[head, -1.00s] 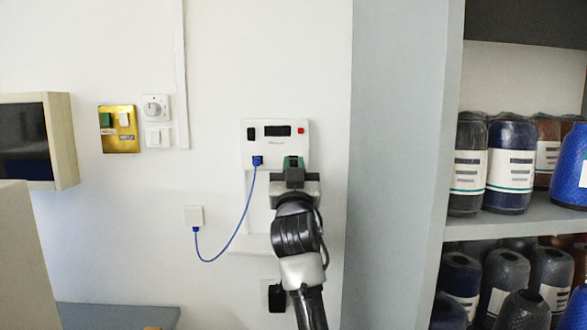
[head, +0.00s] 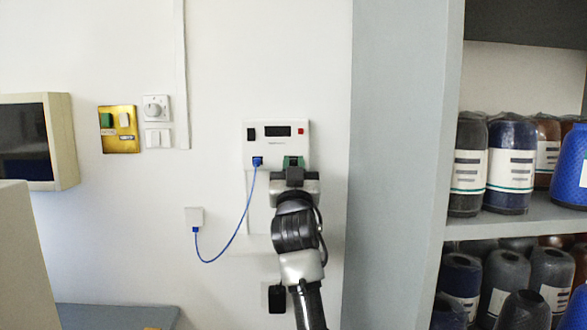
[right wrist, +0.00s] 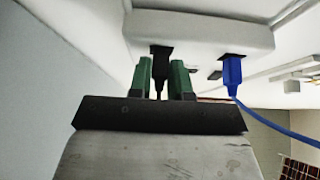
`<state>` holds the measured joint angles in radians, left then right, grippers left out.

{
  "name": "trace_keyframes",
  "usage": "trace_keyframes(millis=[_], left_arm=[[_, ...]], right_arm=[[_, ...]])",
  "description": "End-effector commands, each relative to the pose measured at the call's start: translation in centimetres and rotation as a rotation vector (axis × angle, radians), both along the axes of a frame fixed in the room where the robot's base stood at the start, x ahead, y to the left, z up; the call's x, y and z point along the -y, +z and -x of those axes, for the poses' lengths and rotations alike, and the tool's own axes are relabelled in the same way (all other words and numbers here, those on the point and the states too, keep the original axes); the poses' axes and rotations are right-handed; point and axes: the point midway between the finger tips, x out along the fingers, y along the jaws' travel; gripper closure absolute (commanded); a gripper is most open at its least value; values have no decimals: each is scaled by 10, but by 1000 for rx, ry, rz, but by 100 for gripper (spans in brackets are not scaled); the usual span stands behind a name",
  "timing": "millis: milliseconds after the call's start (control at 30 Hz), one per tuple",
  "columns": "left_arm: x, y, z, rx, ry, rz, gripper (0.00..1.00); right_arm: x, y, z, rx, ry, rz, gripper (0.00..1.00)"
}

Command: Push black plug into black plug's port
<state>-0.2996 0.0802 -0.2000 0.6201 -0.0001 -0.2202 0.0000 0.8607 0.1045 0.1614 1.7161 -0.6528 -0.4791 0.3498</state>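The black plug (right wrist: 160,68) is at the underside of the white wall unit (right wrist: 200,35), between the green fingers of my right gripper (right wrist: 161,82). The fingers press close on both sides of the plug, and its thin cable end points back toward the gripper. The plug's top meets the unit's face, but I cannot tell how deep it sits in its port, which is hidden behind it. In the head view my right gripper (head: 293,162) is at the lower right of the wall unit (head: 265,147) and hides the plug. My left gripper is not in view.
A blue plug (head: 257,161) sits left of my right gripper, its cable hanging to a small wall box (head: 194,217). A black block (head: 277,298) is on the wall below. A grey panel (head: 395,150) and shelves of bottles (head: 510,165) stand to the right.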

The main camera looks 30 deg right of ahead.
Motion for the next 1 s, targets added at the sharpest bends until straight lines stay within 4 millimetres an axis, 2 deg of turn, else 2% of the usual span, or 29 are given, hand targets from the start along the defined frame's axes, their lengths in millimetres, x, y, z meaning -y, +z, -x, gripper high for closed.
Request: trace_keyframes(millis=[33, 167, 433, 567, 1000], left_arm=[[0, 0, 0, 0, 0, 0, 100], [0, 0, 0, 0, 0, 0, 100], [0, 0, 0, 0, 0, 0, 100], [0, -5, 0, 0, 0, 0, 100], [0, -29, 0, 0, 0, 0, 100]], right_arm=[[0, 0, 0, 0, 0, 0, 74], [0, 0, 0, 0, 0, 0, 54], [-1, -1, 1, 0, 0, 0, 53], [-5, -7, 7, 0, 1, 0, 53], [-41, -52, 65, 1, 2, -1, 53]])
